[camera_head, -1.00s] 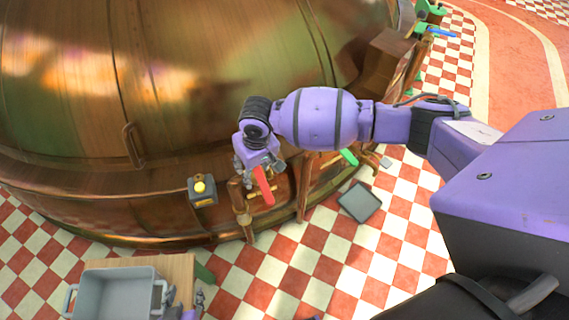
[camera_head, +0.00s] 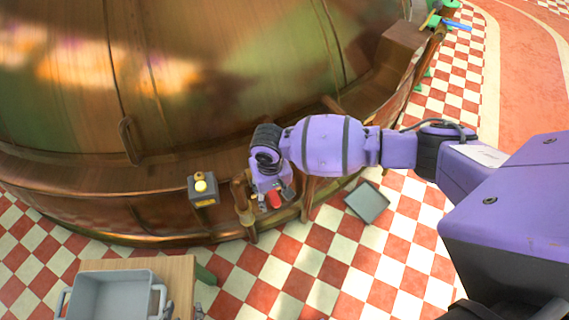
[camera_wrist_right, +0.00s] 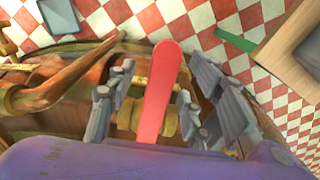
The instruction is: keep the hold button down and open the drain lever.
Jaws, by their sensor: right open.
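The yellow hold button (camera_head: 201,187) sits on a dark box on the copper kettle's lower edge; nothing touches it. The red drain lever (camera_head: 275,200) is right of it, mostly covered by my right gripper (camera_head: 273,198). In the right wrist view the lever (camera_wrist_right: 160,92) runs between the two grey fingers of this gripper (camera_wrist_right: 160,68). The fingers are spread, with gaps on both sides of the lever. Grey finger-like parts at the bottom edge of the head view, beside the grey bin, may be my left gripper (camera_head: 178,308); their opening is unclear.
The large copper kettle (camera_head: 70,120) fills the left and back. A brass pipe (camera_head: 244,208) stands just left of the lever. A grey bin (camera_head: 112,290) rests on a wooden top (camera_head: 182,268) at lower left. A grey square plate (camera_head: 367,202) lies on the open checkered floor.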

